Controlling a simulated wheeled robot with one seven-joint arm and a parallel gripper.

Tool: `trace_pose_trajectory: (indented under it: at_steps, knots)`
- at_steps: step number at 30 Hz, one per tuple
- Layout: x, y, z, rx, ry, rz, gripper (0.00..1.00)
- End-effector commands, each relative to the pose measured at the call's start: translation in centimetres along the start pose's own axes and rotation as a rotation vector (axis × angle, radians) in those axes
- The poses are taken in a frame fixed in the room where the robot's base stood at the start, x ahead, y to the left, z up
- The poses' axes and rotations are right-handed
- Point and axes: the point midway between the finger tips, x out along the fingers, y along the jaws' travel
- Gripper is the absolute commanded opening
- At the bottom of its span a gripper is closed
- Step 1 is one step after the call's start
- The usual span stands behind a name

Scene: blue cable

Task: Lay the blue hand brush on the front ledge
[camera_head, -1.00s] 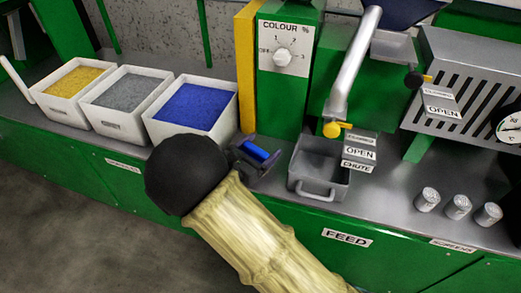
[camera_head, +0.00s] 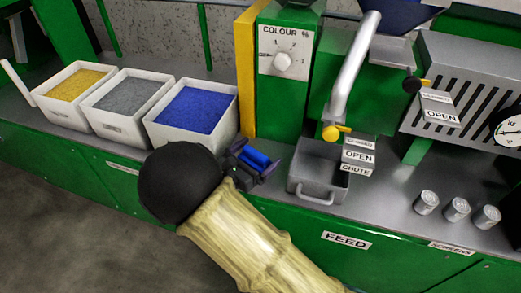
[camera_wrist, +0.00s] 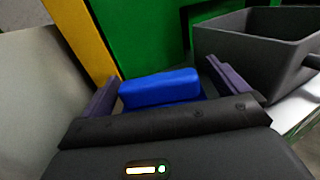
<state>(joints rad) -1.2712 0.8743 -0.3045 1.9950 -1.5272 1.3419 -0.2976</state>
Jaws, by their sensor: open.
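The blue hand brush (camera_head: 257,157) shows only as a blue block low at my gripper, on or just above the grey front ledge (camera_head: 385,207). In the wrist view the blue block (camera_wrist: 160,88) lies between the two purple fingers, with visible gaps at its sides. My gripper (camera_head: 256,164) is open around it; its fingers (camera_wrist: 163,74) also show in the wrist view. The brush's underside and any bristles are hidden, so contact with the ledge cannot be told.
A grey chute bin (camera_head: 318,178) stands just right of my gripper. White boxes of yellow, grey and blue (camera_head: 190,115) granules stand to the left. A yellow post (camera_head: 246,75) and green colour unit (camera_head: 287,100) rise behind. Metal cups (camera_head: 457,209) stand at right.

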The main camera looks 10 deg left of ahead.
Motion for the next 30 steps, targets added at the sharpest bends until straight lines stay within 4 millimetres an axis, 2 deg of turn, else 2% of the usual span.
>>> trace_pose_trajectory:
  at_steps: [9,15,20,30]
  knots:
    - [-6.5,0.2,0.2,-0.001,0.001,0.009,0.99]
    - [-9.6,0.1,0.2,0.0,0.001,0.005,0.99]
    - [-10.4,0.0,0.0,0.0,0.0,0.002,0.99]
    - [-10.3,0.0,0.0,0.0,0.0,0.002,0.99]
